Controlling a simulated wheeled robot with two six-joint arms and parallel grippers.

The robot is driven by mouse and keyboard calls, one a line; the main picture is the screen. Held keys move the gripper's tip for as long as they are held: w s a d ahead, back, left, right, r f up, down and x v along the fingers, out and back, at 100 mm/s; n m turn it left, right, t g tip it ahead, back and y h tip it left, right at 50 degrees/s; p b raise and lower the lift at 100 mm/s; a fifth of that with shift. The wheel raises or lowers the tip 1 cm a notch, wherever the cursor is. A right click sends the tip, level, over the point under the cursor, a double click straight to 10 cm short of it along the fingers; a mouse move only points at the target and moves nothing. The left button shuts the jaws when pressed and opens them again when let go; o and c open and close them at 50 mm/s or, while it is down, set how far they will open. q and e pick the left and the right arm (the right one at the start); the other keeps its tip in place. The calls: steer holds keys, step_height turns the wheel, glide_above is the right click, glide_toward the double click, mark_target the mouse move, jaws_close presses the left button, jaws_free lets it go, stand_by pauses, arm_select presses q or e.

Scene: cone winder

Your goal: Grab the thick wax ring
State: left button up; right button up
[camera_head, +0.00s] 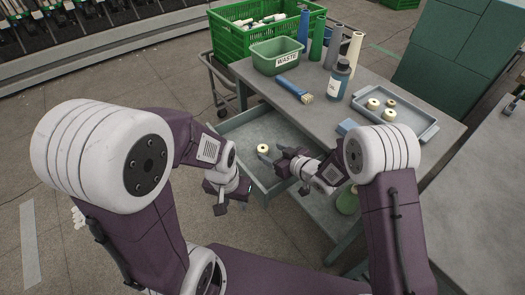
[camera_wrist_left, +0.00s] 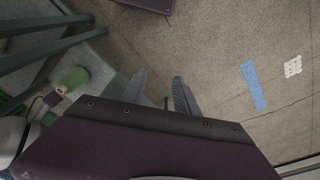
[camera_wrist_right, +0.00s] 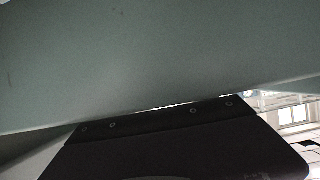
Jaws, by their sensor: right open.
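A cream ring (camera_head: 263,149) lies in the open drawer (camera_head: 236,124) under the table. Several more cream rings (camera_head: 390,115) lie in the grey tray (camera_head: 427,133) on the table; I cannot tell for sure which ring is the thick one. My right gripper (camera_head: 271,157) is open and reaches over the drawer, just right of and nearer than the ring there, holding nothing. In the right wrist view a plain grey-green surface fills most of the picture and hides the fingers. My left gripper (camera_wrist_left: 159,92) is open and empty, left of the drawer over the floor.
A green crate (camera_head: 233,43) is behind. The drawer walls surround the right gripper closely.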

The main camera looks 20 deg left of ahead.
mark_target(264, 149)
steer(key=shift+w+a+f, duration=0.15)
steer(key=shift+a+f, duration=0.1)
steer(key=x, duration=0.4)
steer(key=shift+w+a+b, duration=0.15)
steer(key=shift+b, duration=0.2)
steer(key=shift+c, duration=0.3)
jaws_close()
step_height(264, 149, up, 10)
steer(key=p, duration=0.8)
